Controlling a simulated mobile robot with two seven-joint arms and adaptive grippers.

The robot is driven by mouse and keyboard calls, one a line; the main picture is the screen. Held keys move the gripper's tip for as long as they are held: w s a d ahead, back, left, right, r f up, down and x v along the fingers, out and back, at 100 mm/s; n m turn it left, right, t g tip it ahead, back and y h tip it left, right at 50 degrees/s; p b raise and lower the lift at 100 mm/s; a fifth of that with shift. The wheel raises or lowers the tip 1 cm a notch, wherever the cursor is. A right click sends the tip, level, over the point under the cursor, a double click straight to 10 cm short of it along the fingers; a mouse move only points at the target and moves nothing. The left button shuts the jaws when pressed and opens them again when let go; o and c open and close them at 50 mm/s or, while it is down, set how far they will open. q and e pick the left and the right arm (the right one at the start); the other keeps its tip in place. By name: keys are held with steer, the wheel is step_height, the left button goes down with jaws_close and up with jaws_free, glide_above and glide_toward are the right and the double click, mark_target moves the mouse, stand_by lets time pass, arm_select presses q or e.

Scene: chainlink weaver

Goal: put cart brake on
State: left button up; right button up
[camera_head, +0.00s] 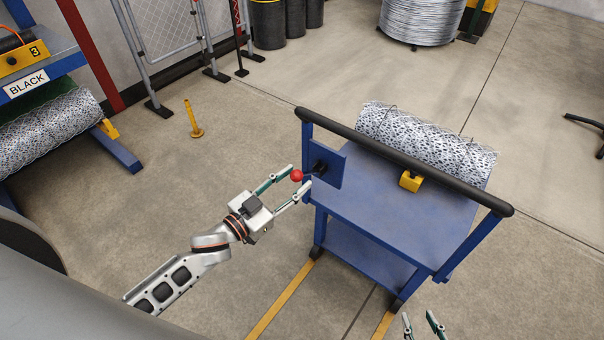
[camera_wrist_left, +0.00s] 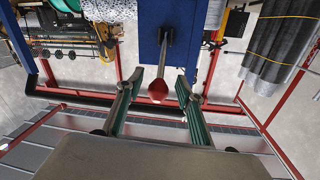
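The blue cart (camera_head: 375,215) stands right of centre in the head view. Its brake lever ends in a red ball knob (camera_head: 297,175) and comes out of a black pivot on a blue plate (camera_head: 327,165) at the cart's left end. My left gripper (camera_head: 300,177) is open, with its fingers on either side of the red knob. In the left wrist view the knob (camera_wrist_left: 159,90) sits between the two spread fingers, with gaps on both sides. My right gripper (camera_head: 422,325) shows only its fingertips at the bottom edge, spread apart and empty.
A roll of wire mesh (camera_head: 425,143) and a yellow block (camera_head: 410,181) lie on the cart, beside its black handle bar (camera_head: 400,158). A yellow post (camera_head: 194,120) stands on the floor to the left. A blue rack (camera_head: 40,70) stands at the far left. Floor around the cart is mostly clear.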

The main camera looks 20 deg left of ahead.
mark_target(302, 174)
arm_select(q)
steer(key=shift+x, duration=1.2)
steer(key=shift+w+d, duration=0.15)
steer(key=shift+w, duration=0.25)
jaws_close()
